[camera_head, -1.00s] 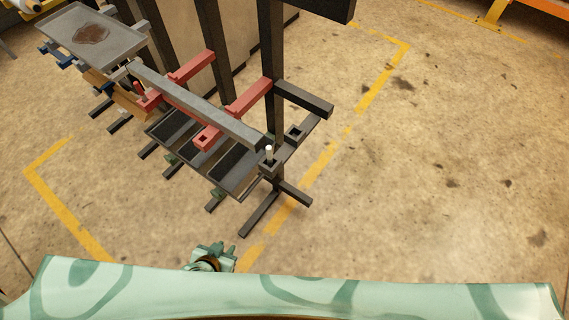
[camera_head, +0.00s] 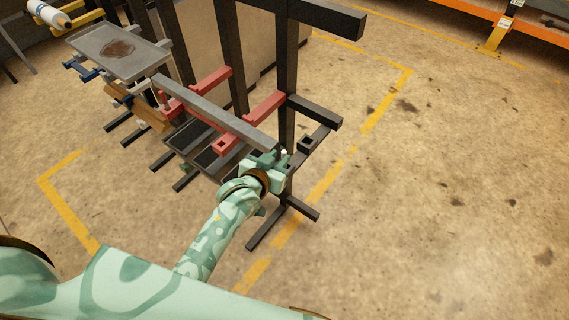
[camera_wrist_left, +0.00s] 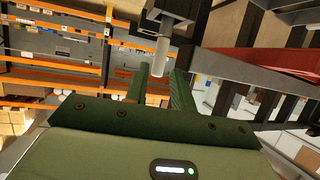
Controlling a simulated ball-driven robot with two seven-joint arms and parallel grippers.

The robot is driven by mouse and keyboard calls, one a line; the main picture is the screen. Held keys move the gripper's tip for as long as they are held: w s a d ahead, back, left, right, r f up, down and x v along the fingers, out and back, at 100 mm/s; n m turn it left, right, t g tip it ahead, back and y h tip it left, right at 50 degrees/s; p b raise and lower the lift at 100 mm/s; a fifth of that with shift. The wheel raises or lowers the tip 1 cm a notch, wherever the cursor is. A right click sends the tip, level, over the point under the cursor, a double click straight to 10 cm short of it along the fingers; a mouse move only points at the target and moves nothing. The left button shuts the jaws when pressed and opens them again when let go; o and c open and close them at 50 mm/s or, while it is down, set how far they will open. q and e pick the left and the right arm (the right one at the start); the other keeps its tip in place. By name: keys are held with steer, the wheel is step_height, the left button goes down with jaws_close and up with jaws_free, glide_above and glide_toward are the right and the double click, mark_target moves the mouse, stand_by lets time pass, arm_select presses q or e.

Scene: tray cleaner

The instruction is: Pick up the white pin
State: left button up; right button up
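The white pin (camera_head: 284,153) stands upright at the near right corner of the dark rack, mostly hidden by my left gripper (camera_head: 272,157) in the head view. In the left wrist view the pin (camera_wrist_left: 159,57) juts from a dark square holder (camera_wrist_left: 172,10). My left gripper's two green fingers (camera_wrist_left: 162,74) are apart, and the pin's free end shows in the gap between them. I cannot tell whether either finger touches it. My right gripper is not in view.
A grey rail (camera_head: 205,108) and red arms (camera_head: 262,112) lie left of and behind the pin. A dark post (camera_head: 287,85) rises close behind it. A grey tray (camera_head: 118,52) with a brown stain sits at the far left. Open floor (camera_head: 440,180) lies to the right.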

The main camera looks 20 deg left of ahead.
mark_target(283, 156)
arm_select(q)
steer(key=shift+w+f, duration=0.15)
steer(key=shift+w, duration=0.2)
steer(key=b+x, duration=0.1)
steer(key=x, duration=0.3)
steer(key=shift+w+d+f+b, duration=0.2)
steer(key=shift+f+b, duration=0.1)
steer(key=shift+b, duration=0.05)
steer(key=shift+w, duration=0.1)
jaws_close()
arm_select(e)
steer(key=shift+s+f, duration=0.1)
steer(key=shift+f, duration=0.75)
arm_select(q)
steer(key=shift+r, duration=0.15)
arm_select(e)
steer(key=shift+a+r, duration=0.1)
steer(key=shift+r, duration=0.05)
